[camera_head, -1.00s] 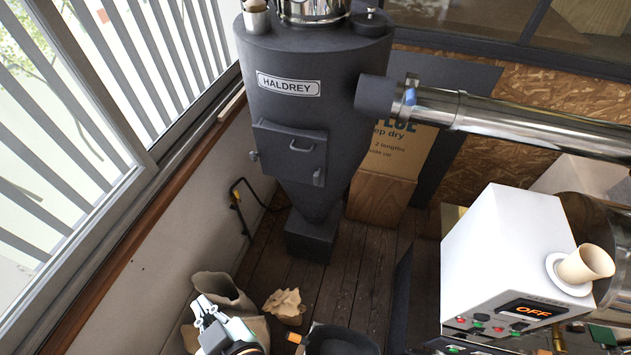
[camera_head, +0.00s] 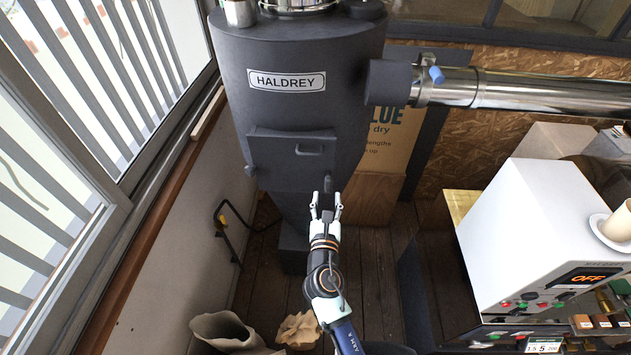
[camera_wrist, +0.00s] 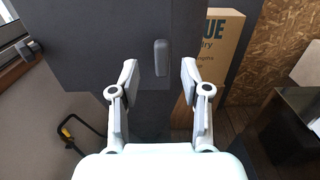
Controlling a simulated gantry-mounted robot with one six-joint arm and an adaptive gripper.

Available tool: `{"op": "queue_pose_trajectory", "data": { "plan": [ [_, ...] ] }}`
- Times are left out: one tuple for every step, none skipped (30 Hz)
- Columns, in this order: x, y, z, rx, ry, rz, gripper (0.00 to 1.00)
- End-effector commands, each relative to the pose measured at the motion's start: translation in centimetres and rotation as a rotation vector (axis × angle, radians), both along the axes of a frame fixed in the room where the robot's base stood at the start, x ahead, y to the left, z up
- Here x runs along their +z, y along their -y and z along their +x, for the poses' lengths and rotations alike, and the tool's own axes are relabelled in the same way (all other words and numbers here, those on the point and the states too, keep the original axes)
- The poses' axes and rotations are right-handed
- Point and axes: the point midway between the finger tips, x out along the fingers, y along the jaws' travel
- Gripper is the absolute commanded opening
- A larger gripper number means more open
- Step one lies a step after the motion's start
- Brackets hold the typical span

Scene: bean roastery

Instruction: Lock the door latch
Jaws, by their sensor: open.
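The door (camera_head: 290,160) is a dark grey hatch with a pull handle (camera_head: 309,150) on the front of the grey HALDREY cyclone body. A small latch lever (camera_head: 328,184) sits at the door's lower right edge and points roughly downward; in the wrist view the latch (camera_wrist: 161,57) stands upright, a little above and between the fingertips. My gripper (camera_head: 326,207) is open and empty just below the latch, and it also shows in the wrist view (camera_wrist: 160,80). No contact with the latch shows. Another small fitting (camera_head: 250,170) is at the door's left edge.
A steel duct (camera_head: 500,88) runs right from the cyclone. A white machine (camera_head: 545,225) reading OFF stands at right. A cardboard box (camera_head: 395,145) is behind the cyclone. Sacks (camera_head: 222,330) and a black-and-yellow bar (camera_head: 226,222) are at lower left. The window wall (camera_head: 60,150) bounds the left.

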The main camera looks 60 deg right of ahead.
Motion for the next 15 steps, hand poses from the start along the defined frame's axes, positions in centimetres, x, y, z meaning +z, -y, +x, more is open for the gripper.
{"op": "queue_pose_trajectory", "data": {
  "plan": [
    [0.1,0.1,0.1,0.000,0.002,0.000,0.47],
    [0.1,0.3,0.2,0.000,0.003,0.000,0.47],
    [0.1,0.7,0.4,-0.001,0.004,0.001,0.47],
    [0.1,1.0,0.5,-0.001,0.005,0.001,0.47],
    [0.1,1.5,0.7,-0.001,0.005,0.001,0.47],
    [0.2,2.1,1.1,-0.001,0.007,0.002,0.47],
    [0.1,2.7,1.3,-0.002,0.006,0.003,0.47],
    [0.1,3.2,1.6,-0.001,0.008,0.003,0.47],
    [0.1,3.9,2.0,-0.001,0.008,0.002,0.47],
    [0.1,4.4,2.2,-0.001,0.007,0.003,0.47],
    [0.1,4.9,2.4,-0.002,0.008,0.003,0.47],
    [0.0,5.4,2.7,-0.001,0.007,0.002,0.47],
    [0.0,5.8,2.9,-0.001,0.007,0.002,0.47],
    [0.1,6.1,3.1,0.000,0.008,0.003,0.47],
    [0.0,6.5,3.2,0.000,0.008,0.004,0.47]
  ]
}}
